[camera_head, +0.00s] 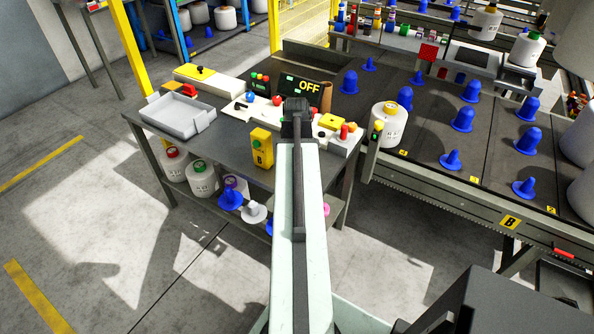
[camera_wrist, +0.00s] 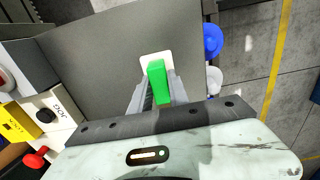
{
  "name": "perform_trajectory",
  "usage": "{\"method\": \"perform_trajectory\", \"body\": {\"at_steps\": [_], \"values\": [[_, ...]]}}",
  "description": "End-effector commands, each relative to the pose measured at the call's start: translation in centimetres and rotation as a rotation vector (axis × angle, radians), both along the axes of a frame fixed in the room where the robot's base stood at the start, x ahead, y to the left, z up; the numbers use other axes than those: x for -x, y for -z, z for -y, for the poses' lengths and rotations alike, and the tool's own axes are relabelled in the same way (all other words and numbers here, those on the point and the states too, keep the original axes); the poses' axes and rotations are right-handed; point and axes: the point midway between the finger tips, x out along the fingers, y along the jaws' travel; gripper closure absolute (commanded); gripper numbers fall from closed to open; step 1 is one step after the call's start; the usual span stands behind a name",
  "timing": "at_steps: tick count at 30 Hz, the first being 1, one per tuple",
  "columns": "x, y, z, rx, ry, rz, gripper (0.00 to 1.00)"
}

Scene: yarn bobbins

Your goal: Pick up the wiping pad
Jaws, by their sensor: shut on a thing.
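The wiping pad (camera_wrist: 158,84) shows in the wrist view as a green block with a white part beyond it. My gripper (camera_wrist: 157,90) is shut on the green block, with one grey finger on each side. The grey table top (camera_wrist: 100,50) lies behind the pad, and I cannot tell whether the pad touches it. In the head view my gripper (camera_head: 296,106) is over the table near the control boxes, and my arm hides the pad.
A grey tray (camera_head: 178,116) stands at the table's left. A yellow box (camera_head: 261,148) is at the front edge. A control box with an OFF display (camera_head: 300,88) stands behind my gripper. White and blue bobbins (camera_head: 230,194) sit on the lower shelf.

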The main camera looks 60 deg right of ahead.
Motion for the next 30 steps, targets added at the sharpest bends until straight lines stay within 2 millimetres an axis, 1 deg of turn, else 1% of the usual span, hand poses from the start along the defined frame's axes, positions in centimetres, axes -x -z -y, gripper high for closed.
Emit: {"method": "perform_trajectory", "body": {"at_steps": [5,12,16,19,26,27,28,29,30], "values": [[0.0,-2.4,0.0,0.000,0.000,0.000,1.00],[0.0,-7.6,0.0,0.000,0.001,0.000,1.00],[0.1,-9.7,0.0,0.000,0.001,0.000,1.00],[0.1,-10.2,0.0,0.000,0.001,0.000,1.00],[0.1,-9.9,0.1,0.000,0.001,0.000,1.00],[0.1,-9.9,0.1,0.000,0.001,0.000,0.87],[0.1,-9.9,0.1,0.000,0.001,0.000,0.95],[0.1,-9.9,0.1,0.000,0.002,0.000,1.00],[0.1,-9.9,0.1,0.000,0.002,0.000,1.00]]}}
